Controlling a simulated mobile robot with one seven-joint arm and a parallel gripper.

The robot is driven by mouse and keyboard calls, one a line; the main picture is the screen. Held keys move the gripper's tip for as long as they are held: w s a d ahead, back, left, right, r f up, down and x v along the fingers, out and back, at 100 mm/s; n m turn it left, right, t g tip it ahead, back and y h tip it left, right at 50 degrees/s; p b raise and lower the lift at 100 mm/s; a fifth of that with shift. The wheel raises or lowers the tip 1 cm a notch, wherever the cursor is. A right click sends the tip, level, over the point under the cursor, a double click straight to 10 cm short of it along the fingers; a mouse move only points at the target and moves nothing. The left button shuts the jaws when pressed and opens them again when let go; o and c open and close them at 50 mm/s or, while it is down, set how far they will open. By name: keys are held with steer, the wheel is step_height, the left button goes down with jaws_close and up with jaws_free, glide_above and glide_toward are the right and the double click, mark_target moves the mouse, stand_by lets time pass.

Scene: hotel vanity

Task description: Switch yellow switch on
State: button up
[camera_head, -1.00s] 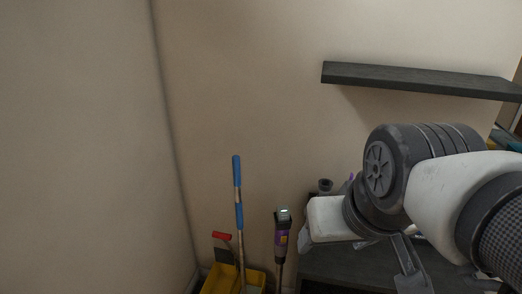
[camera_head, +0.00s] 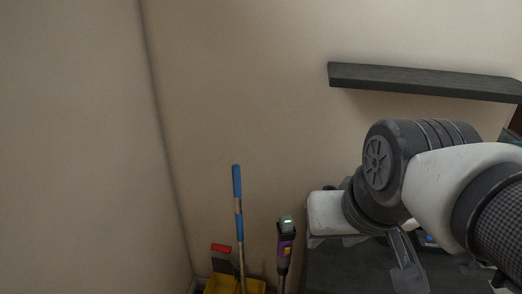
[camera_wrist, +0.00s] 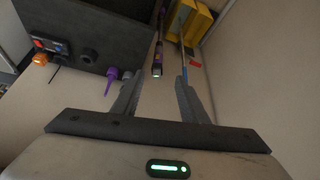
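No thing is plainly a yellow switch. In the wrist view, a small orange-yellow item (camera_wrist: 40,59) sits beside a dark unit with red and blue spots (camera_wrist: 50,45) at the upper left; I cannot tell whether it is the switch. My gripper (camera_wrist: 160,76) is open and empty, its two grey fingers apart, with the orange-yellow item well to their left. In the head view, my arm covers much of the dark tabletop (camera_head: 335,270), and I cannot make out the fingertips there.
A stick vacuum (camera_head: 285,240) with a green light, a blue-handled pole (camera_head: 238,200) and a yellow bucket (camera_head: 255,287) stand by the corner. A dark shelf (camera_head: 420,81) is on the wall. In the wrist view, a purple bottle-like thing (camera_wrist: 111,78) is left of the fingers.

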steer(key=w+f+m+b, duration=0.2)
steer(key=w+f+b, duration=0.1)
steer(key=w+f, duration=0.1)
steer(key=w+f+m+b, duration=0.3)
steer(key=w+f+b, duration=0.1)
steer(key=f, duration=0.2)
steer(key=w+f+m+y+b, duration=0.1)
steer(key=w+f+m+b, duration=0.1)
steer(key=w+f+b, duration=0.1)
steer(key=shift+x, duration=1.5)
jaws_close()
steer(key=w+d+f+m+b, duration=0.1)
steer(key=w+f+m+b, duration=0.3)
steer(key=f, duration=0.5)
steer(key=w+d+f+m+b, duration=0.2)
steer(key=w+f+m+b, duration=0.2)
steer(key=f, duration=0.6)
steer(key=w+m, duration=0.1)
steer(key=w, duration=0.1)
steer(key=shift+w, duration=0.3)
